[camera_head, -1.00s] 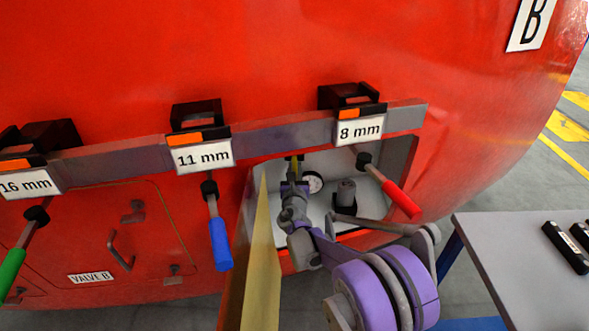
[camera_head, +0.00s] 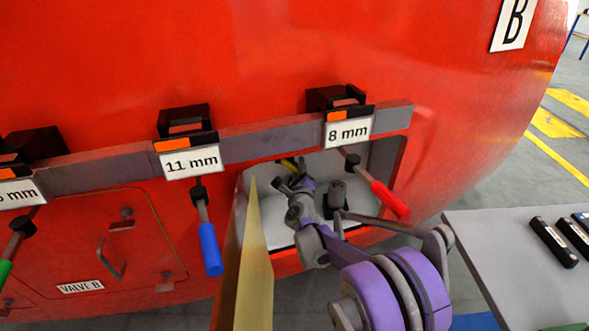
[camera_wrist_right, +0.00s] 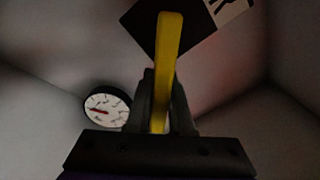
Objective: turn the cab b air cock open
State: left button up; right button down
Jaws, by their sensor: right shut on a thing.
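The air cock's yellow lever (camera_wrist_right: 169,45) stands almost upright in the right wrist view, in front of a dark square plate (camera_wrist_right: 143,28). My right gripper (camera_wrist_right: 165,90) is shut on the lower part of the lever. In the head view, my right gripper (camera_head: 288,176) reaches into the open recess (camera_head: 383,158) in the red nosecone, and only a short yellow piece of the lever (camera_head: 288,163) shows beyond it. The cock's body is hidden behind my gripper and the tool rail. My left gripper is not in view.
A round gauge (camera_wrist_right: 107,107) is left of the lever. Red-handled (camera_head: 389,199) and blue-handled (camera_head: 210,248) tools hang from the rail (camera_head: 262,138). The open door (camera_head: 257,270) borders the recess's left side. A table (camera_head: 500,250) is right.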

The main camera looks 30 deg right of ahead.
jog(key=shift+s+d+r+n, duration=0.2)
jog(key=shift+r+n, duration=0.5)
jog(key=shift+n, duration=0.75)
jog(key=shift+s+d+r+n, duration=0.1)
jog(key=shift+d+r+n, duration=0.15)
jog(key=shift+r+n, duration=0.85)
jog(key=shift+s+d+r+n, duration=0.1)
jog(key=shift+d+r+n, duration=0.15)
jog(key=shift+n, duration=1.6)
jog(key=c, duration=0.8)
grip_release()
jog(key=shift+s+a, duration=0.1)
jog(key=v, duration=1)
jog(key=shift+s, duration=0.3)
jog(key=shift+a, duration=0.15)
